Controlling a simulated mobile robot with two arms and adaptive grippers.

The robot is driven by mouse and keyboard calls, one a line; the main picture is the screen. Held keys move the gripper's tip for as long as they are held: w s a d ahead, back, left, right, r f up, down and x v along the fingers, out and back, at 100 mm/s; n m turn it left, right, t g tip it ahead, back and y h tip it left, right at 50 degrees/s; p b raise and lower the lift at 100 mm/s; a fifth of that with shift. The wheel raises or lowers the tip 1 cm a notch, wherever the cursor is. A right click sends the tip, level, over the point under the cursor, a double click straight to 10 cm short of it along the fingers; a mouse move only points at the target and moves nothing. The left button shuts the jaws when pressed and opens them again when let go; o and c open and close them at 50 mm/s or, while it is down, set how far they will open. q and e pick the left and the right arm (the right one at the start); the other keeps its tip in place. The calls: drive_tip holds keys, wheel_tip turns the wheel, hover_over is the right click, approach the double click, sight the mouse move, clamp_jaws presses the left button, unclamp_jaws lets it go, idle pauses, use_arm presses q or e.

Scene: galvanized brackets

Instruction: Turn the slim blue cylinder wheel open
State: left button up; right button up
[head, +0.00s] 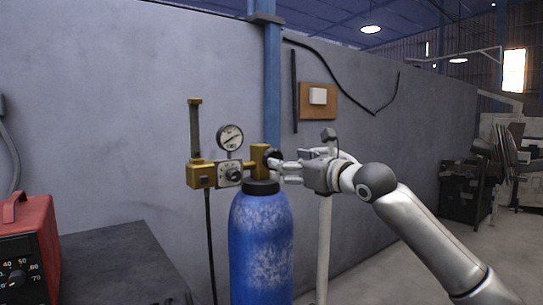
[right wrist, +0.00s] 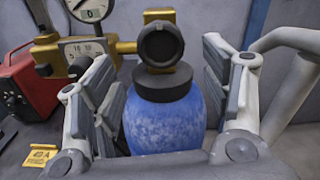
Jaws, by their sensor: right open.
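The slim blue cylinder (head: 261,240) stands upright with a dark collar and a brass valve on top. It also shows in the right wrist view (right wrist: 165,120). Its dark round wheel (right wrist: 160,45) faces the wrist camera on the brass valve; in the head view it is mostly hidden by the fingers. My right gripper (head: 278,168) comes in from the right with its fingers at the valve. In the right wrist view the two fingers are spread wide, one on each side of the wheel and cylinder neck, with gaps to both. My left gripper is out of view.
A brass regulator (head: 203,176) with a round gauge (head: 230,137) is on the valve's left. A red box (head: 28,245) with a dial sits on a dark bench (head: 125,265). A blue post (head: 272,90) rises behind the cylinder; a pale pipe (head: 323,245) stands to its right.

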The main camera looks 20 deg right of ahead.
drive_tip(key=shift+p+x, duration=1.7)
drive_tip(key=shift+x, duration=1.95)
drive_tip(key=shift+d+f, duration=0.1)
